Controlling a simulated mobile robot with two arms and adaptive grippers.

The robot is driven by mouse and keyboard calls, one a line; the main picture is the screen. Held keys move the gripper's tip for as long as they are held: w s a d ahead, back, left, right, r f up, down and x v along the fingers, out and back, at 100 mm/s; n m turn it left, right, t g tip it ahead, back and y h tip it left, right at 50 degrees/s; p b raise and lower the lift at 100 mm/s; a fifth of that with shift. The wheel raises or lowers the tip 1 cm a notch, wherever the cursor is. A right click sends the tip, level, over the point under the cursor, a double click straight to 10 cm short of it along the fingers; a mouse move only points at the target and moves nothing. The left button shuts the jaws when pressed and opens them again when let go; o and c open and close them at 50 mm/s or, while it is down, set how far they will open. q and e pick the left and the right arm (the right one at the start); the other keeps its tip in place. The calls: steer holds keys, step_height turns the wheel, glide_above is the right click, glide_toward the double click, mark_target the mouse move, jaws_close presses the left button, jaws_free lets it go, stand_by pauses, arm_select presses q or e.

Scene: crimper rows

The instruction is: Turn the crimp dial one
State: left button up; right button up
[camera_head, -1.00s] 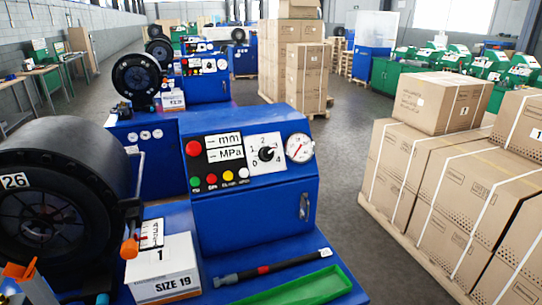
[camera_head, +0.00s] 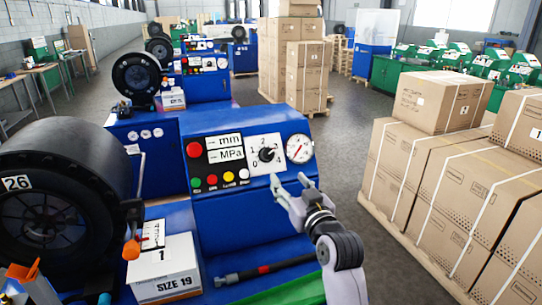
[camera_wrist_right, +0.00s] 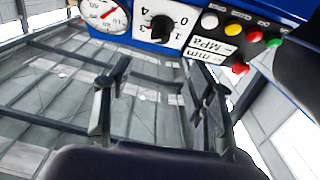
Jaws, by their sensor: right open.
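The crimp dial (camera_head: 266,154) is a black knob on a white numbered plate, on the sloped front of the nearest blue machine. It also shows upside down at the top of the right wrist view (camera_wrist_right: 160,27). I cannot tell exactly which number it points to. My right gripper (camera_head: 290,182) is open and empty, just below and right of the dial, apart from it. In the right wrist view its two fingers (camera_wrist_right: 156,66) stand spread, with the dial beyond their tips. My left gripper is not in view.
A pressure gauge (camera_head: 299,149) sits right of the dial; a red button (camera_head: 194,149) and several coloured buttons lie left. A SIZE 19 box (camera_head: 163,270), a black-handled tool (camera_head: 262,268) and a green tray (camera_head: 290,292) lie below. Stacked cartons (camera_head: 450,190) stand right, across clear floor.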

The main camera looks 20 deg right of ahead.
mark_target(270, 156)
steer(key=w+p, duration=0.1)
steer(key=w, duration=0.3)
steer(key=w+p, duration=0.1)
steer(key=w, duration=0.4)
steer(key=w+p, duration=0.1)
steer(key=w, duration=0.4)
steer(key=shift+w+a, duration=0.1)
steer(key=shift+a, duration=0.15)
steer(key=shift+c, duration=0.2)
steer(key=c, duration=1.1)
